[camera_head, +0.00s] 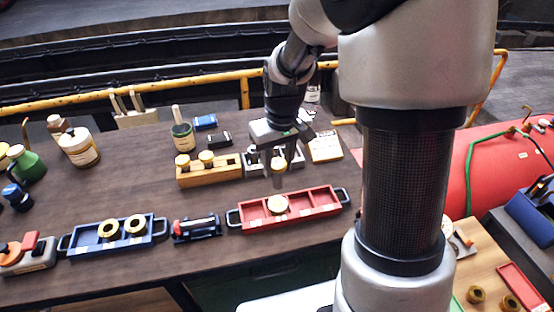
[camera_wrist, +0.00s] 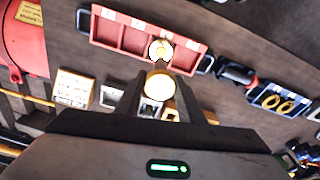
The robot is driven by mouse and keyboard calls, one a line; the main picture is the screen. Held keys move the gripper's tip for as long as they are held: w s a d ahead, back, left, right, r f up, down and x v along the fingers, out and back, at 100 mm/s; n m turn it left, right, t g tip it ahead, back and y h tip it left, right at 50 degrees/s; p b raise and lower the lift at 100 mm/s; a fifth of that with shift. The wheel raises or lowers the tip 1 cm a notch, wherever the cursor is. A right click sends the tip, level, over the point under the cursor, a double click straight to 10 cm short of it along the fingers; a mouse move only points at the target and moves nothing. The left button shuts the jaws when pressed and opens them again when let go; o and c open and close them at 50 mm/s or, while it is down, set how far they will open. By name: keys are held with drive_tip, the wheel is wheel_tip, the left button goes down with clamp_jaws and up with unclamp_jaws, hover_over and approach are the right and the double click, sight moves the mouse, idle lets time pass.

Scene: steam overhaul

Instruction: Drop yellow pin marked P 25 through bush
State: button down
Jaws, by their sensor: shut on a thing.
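My gripper (camera_head: 279,163) is shut on a yellow pin (camera_head: 279,169), holding it over the table behind the red tray. The pin's round head also shows between the fingers in the wrist view (camera_wrist: 160,86). Its marking is not readable. Two ring-shaped brass bushes (camera_head: 108,228) (camera_head: 135,224) lie in the blue tray (camera_head: 80,236) at the left. A dark and pale fixture (camera_head: 257,164) stands just behind my gripper, partly hidden by it; I cannot tell whether it holds a bush.
The red tray (camera_head: 325,202) holds one round yellow-topped piece (camera_head: 277,204). A wooden block (camera_head: 222,174) with two yellow-topped pins stands left of my gripper. A small dark vise-like tool (camera_head: 196,228) sits between the trays. A card (camera_head: 326,147) stands at the right.

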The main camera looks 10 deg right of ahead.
sight(278, 188)
wheel_tip(278, 188, down, 10)
drive_tip(key=b, duration=0.7)
drive_tip(key=shift+r, duration=0.15)
idle(0.4)
drive_tip(key=c, duration=1.1)
unclamp_jaws()
drive_tip(key=r, duration=0.5)
drive_tip(key=s+r+p, duration=0.1)
drive_tip(key=r, duration=0.5)
drive_tip(key=s+r, duration=0.1)
drive_tip(key=r, duration=0.5)
drive_tip(key=shift+d+r, duration=0.2)
drive_tip(key=s+r+m+t+p, duration=0.1)
drive_tip(key=s+r, duration=0.3)
drive_tip(key=s, duration=0.4)
drive_tip(key=s+r+m+t+p, duration=0.1)
drive_tip(key=s+r+t+p, duration=0.2)
drive_tip(key=s, duration=0.5)
wheel_tip(278, 188, up, 2)
drive_tip(key=shift+s+a+p, duration=0.2)
drive_tip(key=shift+p, duration=0.55)
